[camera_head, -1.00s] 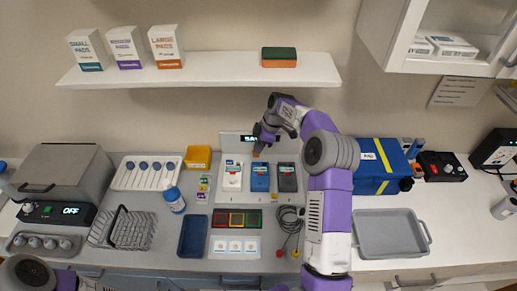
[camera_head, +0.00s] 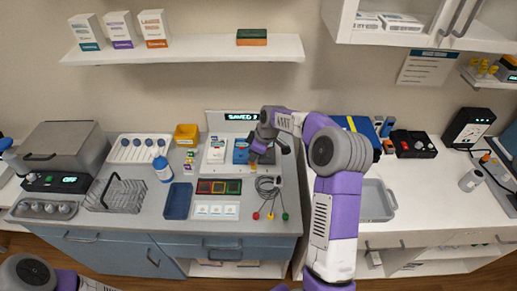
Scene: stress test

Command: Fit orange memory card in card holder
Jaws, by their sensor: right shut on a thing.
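My right gripper (camera_head: 257,158) points down over the front right of the white device stand (camera_head: 209,170). It is shut on a small orange piece, the orange memory card (camera_head: 252,167), of which only a bit shows below the fingers. A dark strip with red, orange and green framed slots (camera_head: 219,187), which looks like the card holder, lies on the counter just in front of the stand, left of and nearer than the gripper. Part of my left arm shows at the bottom left, but its gripper is out of view.
A column of small coloured cards (camera_head: 189,161) lies left of the stand. A blue tray (camera_head: 177,201), a white three-part panel (camera_head: 216,210) and coiled cables (camera_head: 268,187) lie around the dark strip. A wire basket (camera_head: 117,193) and a bottle (camera_head: 162,168) are further left.

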